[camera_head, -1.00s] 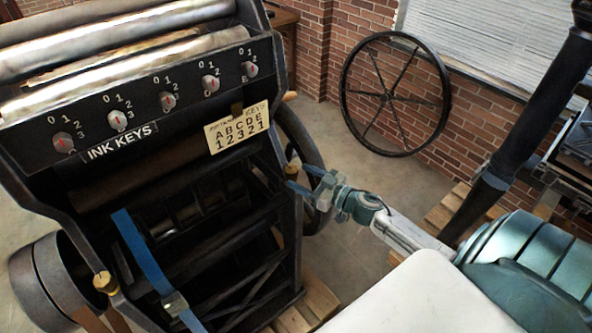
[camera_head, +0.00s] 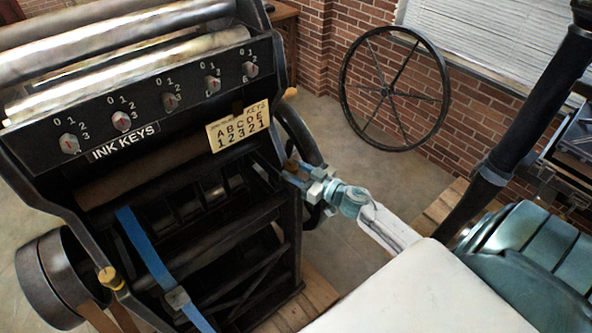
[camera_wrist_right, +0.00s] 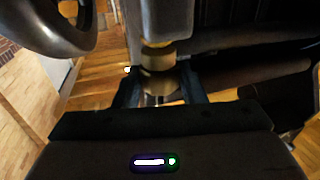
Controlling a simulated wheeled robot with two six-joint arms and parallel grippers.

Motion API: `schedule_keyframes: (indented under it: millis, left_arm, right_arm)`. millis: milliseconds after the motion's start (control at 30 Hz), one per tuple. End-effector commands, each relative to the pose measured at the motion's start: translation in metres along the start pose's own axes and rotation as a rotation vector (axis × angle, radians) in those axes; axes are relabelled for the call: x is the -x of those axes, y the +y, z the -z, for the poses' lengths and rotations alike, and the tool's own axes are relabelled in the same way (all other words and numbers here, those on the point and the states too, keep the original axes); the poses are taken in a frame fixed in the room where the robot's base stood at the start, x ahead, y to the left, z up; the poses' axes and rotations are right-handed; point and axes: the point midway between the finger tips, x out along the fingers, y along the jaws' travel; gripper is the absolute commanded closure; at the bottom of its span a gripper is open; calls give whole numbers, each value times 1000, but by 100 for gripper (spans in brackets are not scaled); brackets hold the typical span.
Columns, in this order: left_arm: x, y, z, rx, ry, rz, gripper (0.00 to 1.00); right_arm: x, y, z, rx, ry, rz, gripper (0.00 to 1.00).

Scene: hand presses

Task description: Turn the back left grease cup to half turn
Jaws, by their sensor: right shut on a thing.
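My right gripper (camera_head: 293,172) reaches in from the right to the right-hand post of the black press (camera_head: 233,240). It is shut on a small brass grease cup there, largely hidden by the fingers in the head view. In the right wrist view, the brass grease cup (camera_wrist_right: 158,57) stands between the two fingers (camera_wrist_right: 158,88), under a grey metal part. I cannot read its turn position. Another brass grease cup (camera_head: 109,279) sits on the press's near left post, with nothing touching it. My left gripper is not in view.
The press carries a row of ink keys (camera_head: 121,121) and a yellow card (camera_head: 239,127). A blue strap (camera_head: 148,250) hangs across its front. A dark wheel (camera_head: 296,130) stands close behind my right gripper. A large spoked wheel (camera_head: 384,91) leans on the brick wall.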

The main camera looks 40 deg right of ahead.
Motion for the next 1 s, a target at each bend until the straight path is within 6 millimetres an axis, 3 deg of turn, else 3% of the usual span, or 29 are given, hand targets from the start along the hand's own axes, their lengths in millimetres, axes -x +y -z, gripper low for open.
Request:
schedule_keyframes:
  millis: [133, 467, 500, 600, 1000]
  left_arm:
    - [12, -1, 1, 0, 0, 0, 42]
    - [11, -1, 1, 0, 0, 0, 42]
    - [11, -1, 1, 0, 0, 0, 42]
    - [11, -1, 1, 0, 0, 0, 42]
    - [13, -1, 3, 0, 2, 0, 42]
  right_arm:
    - [0, -2, 4, -3, -1, -82, 86]
    - [0, -2, 1, 2, -5, -109, 86]
    - [0, -2, 1, 2, -5, -109, 59]
    - [0, -2, 1, 1, -5, -109, 41]
    - [0, 0, 1, 1, -7, -107, 41]
